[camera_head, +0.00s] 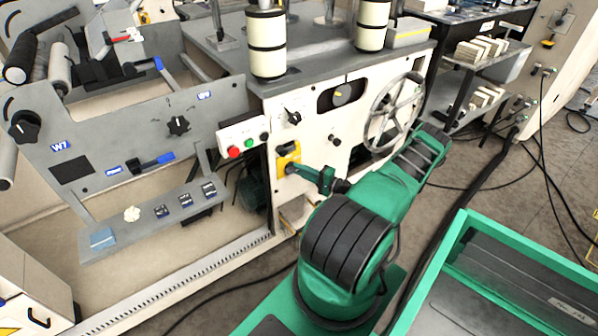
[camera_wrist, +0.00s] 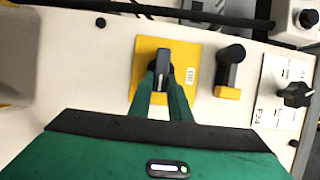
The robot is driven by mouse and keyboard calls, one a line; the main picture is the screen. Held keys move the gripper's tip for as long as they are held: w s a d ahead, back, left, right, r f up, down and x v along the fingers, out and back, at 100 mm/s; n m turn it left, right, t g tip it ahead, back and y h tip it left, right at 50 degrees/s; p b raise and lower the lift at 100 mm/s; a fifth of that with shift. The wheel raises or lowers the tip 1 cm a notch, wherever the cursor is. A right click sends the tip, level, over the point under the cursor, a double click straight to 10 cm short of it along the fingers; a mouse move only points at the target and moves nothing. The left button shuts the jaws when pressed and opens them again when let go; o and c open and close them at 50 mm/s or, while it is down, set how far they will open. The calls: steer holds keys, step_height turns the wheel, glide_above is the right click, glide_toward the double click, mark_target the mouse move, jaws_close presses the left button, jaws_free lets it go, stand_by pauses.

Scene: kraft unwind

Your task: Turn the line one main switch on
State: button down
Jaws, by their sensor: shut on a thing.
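The main switch is a black rotary knob (camera_wrist: 162,62) on a yellow plate (camera_wrist: 188,58), mounted on the pale machine panel. In the head view the yellow plate (camera_head: 287,152) is on the front panel, partly hidden by my gripper. My gripper (camera_wrist: 162,86) has its two green fingers closed on either side of the knob. The knob's handle runs roughly up and down in the wrist view; I cannot read any on or off marking. In the head view my gripper (camera_head: 294,169) reaches the plate from the right.
A black handle with a yellow base (camera_wrist: 230,72) sits close beside the plate. A black knob (camera_wrist: 294,94) is farther right. In the head view a button box (camera_head: 243,141) is left of the plate and a handwheel (camera_head: 394,113) right. A green-walled bin (camera_head: 455,245) stands at lower right.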

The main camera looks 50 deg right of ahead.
steer(key=shift+w+d, duration=0.1)
steer(key=shift+w, duration=0.15)
steer(key=c, duration=1.6)
jaws_free()
steer(key=shift+c, duration=0.2)
steer(key=shift+s, duration=0.1)
steer(key=s+d, duration=0.1)
steer(key=s, duration=0.9)
steer(key=shift+s+d, duration=0.25)
steer(key=shift+d, duration=0.05)
